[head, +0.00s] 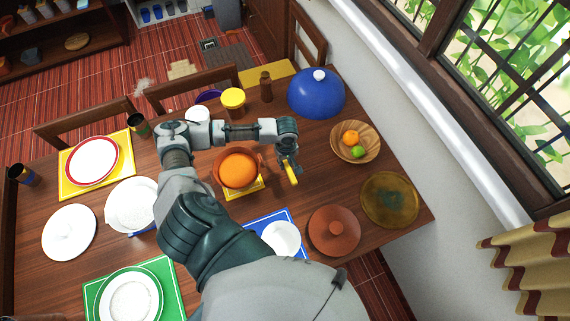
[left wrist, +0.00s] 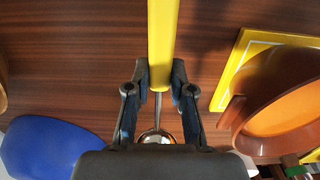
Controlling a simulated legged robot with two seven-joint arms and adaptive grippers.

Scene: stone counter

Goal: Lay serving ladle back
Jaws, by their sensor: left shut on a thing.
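My left gripper (head: 289,168) is shut on the yellow handle (head: 291,176) of the serving ladle, above the wooden table to the right of the pot. In the left wrist view the gripper (left wrist: 159,92) has the handle (left wrist: 163,40) between its fingers, and a shiny metal part of the ladle (left wrist: 155,136) shows behind them, partly hidden by the gripper body. The brown pot (head: 220,180) holds orange food and stands on a yellow mat (head: 243,194). My right gripper is not in view.
A blue dome (head: 316,97) and a wooden fruit bowl (head: 372,152) stand right of the gripper. A brown lid (head: 334,232), a bronze plate (head: 389,199) and a white bowl (head: 281,238) are nearer. Bare table (head: 312,185) lies just right of the ladle.

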